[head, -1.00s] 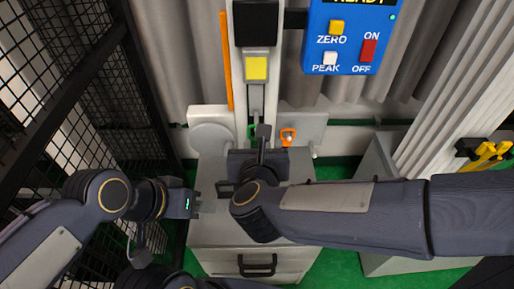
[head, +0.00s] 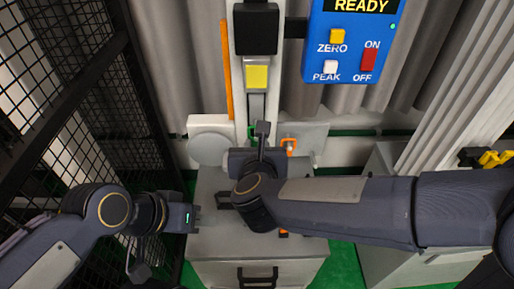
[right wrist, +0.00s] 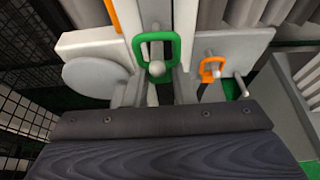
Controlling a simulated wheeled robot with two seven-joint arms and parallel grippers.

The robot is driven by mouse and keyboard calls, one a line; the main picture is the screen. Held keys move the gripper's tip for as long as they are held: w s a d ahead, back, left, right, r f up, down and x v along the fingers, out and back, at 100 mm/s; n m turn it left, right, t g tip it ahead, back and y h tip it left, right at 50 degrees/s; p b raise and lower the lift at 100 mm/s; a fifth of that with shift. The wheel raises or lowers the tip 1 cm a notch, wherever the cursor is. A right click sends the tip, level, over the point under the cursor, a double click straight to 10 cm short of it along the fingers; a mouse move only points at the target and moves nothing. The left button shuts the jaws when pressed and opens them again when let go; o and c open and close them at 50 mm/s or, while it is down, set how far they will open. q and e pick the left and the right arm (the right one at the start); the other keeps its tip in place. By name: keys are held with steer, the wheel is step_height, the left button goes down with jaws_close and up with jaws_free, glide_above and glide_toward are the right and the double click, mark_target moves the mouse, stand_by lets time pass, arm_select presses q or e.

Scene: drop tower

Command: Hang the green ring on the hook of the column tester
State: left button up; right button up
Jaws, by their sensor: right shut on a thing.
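The green ring (right wrist: 174,55), a rounded square loop, is in front of the column tester (right wrist: 112,55) in the right wrist view. My right gripper (right wrist: 156,88) is shut on it, with a finger at each side of its lower part. A pale ball-ended peg (right wrist: 157,69), apparently the hook, shows at the ring's lower bar. I cannot tell whether the ring is around it or only lined up with it. In the head view my right wrist hides nearly all of the ring. My left gripper (head: 206,216) is low at the left, away from the ring; its finger gap is unclear.
An orange ring (right wrist: 203,66) hangs on a peg of the grey plate (right wrist: 236,47) just right of the hook. A blue panel (head: 348,55) reads READY. A drawer cabinet (head: 225,268) stands below, and a black mesh fence (head: 85,110) is close on the left.

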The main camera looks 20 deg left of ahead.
steer(key=shift+b, duration=0.35)
stand_by(0.6)
stand_by(0.5)
steer(key=o, duration=0.7)
